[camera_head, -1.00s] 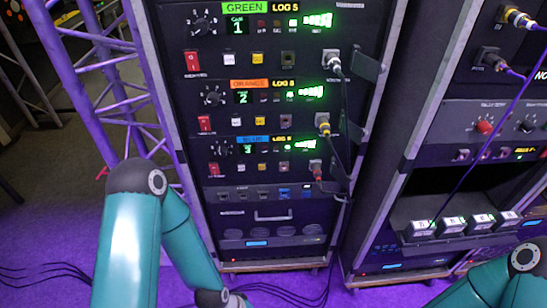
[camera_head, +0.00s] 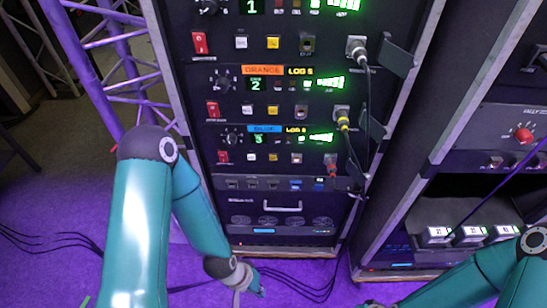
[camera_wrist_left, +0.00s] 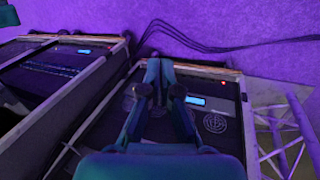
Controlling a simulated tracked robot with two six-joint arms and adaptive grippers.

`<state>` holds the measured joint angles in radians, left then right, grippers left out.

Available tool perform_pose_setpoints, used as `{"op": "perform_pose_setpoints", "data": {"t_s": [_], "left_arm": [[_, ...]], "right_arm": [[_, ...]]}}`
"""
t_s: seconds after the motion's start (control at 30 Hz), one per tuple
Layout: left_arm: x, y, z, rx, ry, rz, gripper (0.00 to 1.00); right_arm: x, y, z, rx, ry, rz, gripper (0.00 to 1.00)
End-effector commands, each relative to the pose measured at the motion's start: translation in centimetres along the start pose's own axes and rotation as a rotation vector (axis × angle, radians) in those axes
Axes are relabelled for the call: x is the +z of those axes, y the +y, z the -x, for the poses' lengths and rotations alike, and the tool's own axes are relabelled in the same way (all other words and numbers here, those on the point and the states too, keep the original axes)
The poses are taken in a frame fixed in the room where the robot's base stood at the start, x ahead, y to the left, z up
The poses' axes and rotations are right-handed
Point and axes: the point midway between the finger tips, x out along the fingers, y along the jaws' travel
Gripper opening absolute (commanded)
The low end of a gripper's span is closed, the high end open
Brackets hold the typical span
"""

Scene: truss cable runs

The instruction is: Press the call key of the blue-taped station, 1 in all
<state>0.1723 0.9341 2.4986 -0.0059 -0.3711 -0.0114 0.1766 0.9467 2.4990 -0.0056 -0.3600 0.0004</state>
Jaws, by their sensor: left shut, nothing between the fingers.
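The blue-taped station (camera_head: 231,139) is the lowest of the three stations in the rack in the head view. Its blue tape (camera_head: 265,128) sits above a display reading 3. Below are a red rocker switch (camera_head: 223,157), a white key (camera_head: 251,157), a yellow key (camera_head: 274,157) and a darker key (camera_head: 297,158). Their labels are too small to read. My left gripper (camera_head: 258,290) is low in front of the rack's foot, well below the keys and apart from them. In the left wrist view its fingers (camera_wrist_left: 160,72) are together and empty. My right gripper is not visible.
The orange-taped station (camera_head: 262,70) is directly above. Cables hang from plugs on the rack's right side, including a red-ended plug (camera_head: 331,163) beside the blue station's keys. A purple truss (camera_head: 90,70) stands left, a second rack (camera_head: 490,130) right. Black cables (camera_head: 300,280) lie on the floor.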

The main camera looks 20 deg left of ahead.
Motion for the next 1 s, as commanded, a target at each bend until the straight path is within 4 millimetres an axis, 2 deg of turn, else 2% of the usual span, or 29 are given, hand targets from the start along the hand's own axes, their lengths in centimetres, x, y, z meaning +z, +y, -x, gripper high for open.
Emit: {"op": "perform_pose_setpoints", "data": {"t_s": [0.17, 0.27, 0.4, 0.5, 0.6, 0.7, 1.0], "left_arm": [[-5.4, 1.0, 2.3, -0.003, 0.181, -0.117, 0.00], [-9.7, 2.1, 5.0, -0.013, 0.337, -0.225, 0.00], [-15.3, 4.0, 9.7, -0.042, 0.560, -0.370, 0.00], [-18.0, 5.2, 12.8, -0.066, 0.689, -0.450, 0.00], [-19.7, 6.1, 15.2, -0.087, 0.775, -0.503, 0.00], [-20.5, 6.5, 16.4, -0.099, 0.820, -0.530, 0.00], [-20.7, 6.8, 16.6, -0.101, 0.830, -0.537, 0.00]], "right_arm": [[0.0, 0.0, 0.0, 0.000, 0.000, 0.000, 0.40], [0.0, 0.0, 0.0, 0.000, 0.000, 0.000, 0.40], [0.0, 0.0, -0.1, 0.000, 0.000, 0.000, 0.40], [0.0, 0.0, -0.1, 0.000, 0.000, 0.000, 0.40], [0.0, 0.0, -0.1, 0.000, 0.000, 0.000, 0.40], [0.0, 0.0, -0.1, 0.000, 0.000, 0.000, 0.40], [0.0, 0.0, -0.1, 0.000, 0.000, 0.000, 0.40]]}}
